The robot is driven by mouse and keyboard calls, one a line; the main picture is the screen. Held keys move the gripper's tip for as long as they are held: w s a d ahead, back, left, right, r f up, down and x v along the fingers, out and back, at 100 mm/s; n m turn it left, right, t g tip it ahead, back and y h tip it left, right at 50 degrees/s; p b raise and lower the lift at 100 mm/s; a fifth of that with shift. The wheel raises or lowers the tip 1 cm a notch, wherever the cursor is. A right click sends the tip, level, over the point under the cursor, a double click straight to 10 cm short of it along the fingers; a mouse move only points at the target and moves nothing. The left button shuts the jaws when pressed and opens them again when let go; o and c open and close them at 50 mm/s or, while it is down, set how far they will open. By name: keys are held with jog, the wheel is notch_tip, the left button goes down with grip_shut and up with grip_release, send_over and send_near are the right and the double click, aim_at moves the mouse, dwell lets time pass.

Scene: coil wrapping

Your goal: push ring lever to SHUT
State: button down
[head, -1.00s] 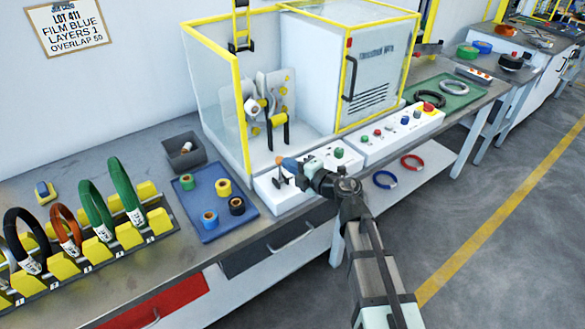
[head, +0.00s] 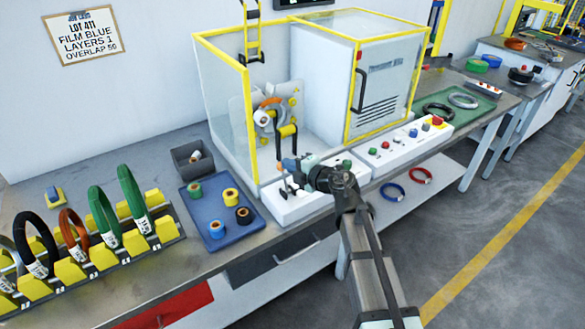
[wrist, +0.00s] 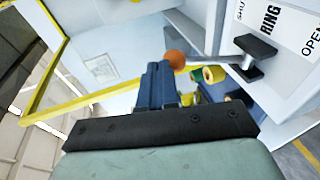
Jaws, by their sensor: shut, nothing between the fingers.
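The ring lever (head: 288,186) stands on a white control box at the front of the yellow-framed cabinet. In the wrist view its black T-shaped piece (wrist: 255,52) sits beside a label reading RING, with OPEN and a partly cut-off SHU. A thin grey rod runs left from it towards an orange ball (wrist: 176,59). My gripper (head: 287,164) is just above the control box, close to the lever. In the wrist view its blue fingers (wrist: 160,82) are together and empty, with their tips beside the orange ball. I cannot tell whether they touch it.
The cabinet (head: 230,110) has clear panels behind the lever. A blue tray (head: 212,236) with several tape rolls lies to the left. A rack (head: 95,262) of coils stands further left. A second button box (head: 405,145) is to the right.

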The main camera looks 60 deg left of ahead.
jog(key=shift+a, duration=0.35)
dwell(0.3)
jog(key=shift+r, duration=0.1)
jog(key=w+d+r, duration=0.2)
jog(key=d+r, duration=0.5)
jog(key=d, duration=0.4)
jog(key=shift+d+r, duration=0.35)
jog(key=shift+d, duration=0.05)
jog(key=shift+w, duration=0.15)
